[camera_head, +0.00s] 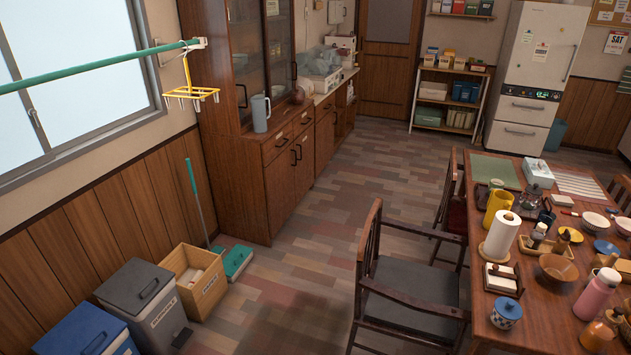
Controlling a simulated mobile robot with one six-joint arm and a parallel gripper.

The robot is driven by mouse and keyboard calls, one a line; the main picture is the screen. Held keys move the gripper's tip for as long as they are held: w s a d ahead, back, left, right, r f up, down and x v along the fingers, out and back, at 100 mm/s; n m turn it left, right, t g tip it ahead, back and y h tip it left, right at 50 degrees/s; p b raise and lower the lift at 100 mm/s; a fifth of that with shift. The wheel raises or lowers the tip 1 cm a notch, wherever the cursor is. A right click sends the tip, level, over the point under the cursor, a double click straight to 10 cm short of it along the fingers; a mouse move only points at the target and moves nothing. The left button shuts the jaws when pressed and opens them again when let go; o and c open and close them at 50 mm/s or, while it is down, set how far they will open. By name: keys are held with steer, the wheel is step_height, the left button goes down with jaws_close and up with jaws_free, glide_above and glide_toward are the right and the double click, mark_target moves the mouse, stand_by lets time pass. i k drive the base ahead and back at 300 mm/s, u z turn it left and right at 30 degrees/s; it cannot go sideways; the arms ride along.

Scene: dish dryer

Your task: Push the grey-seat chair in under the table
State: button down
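The grey-seat chair (405,296) stands at the left side of the table, near the front. It has a dark wooden frame, a slatted backrest on its left and armrests. Its seat faces the table (540,325), and its right part comes close to the table's left edge. Most of the seat is out in the open floor. The table is brown wood and crowded with things. My gripper is not in view.
A red-seat chair (455,215) stands farther back along the same table side. Bins (145,305) and a wooden box (196,281) line the left wall, with a green broom (195,200). Floor (300,260) between the bins and the grey-seat chair is clear. A wooden cabinet (275,195) stands behind.

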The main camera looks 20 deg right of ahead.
mark_target(413, 302)
steer(key=u, duration=0.4)
steer(key=i, duration=0.6)
steer(key=u, duration=0.65)
steer(key=i, duration=1.3)
steer(key=z, duration=0.1)
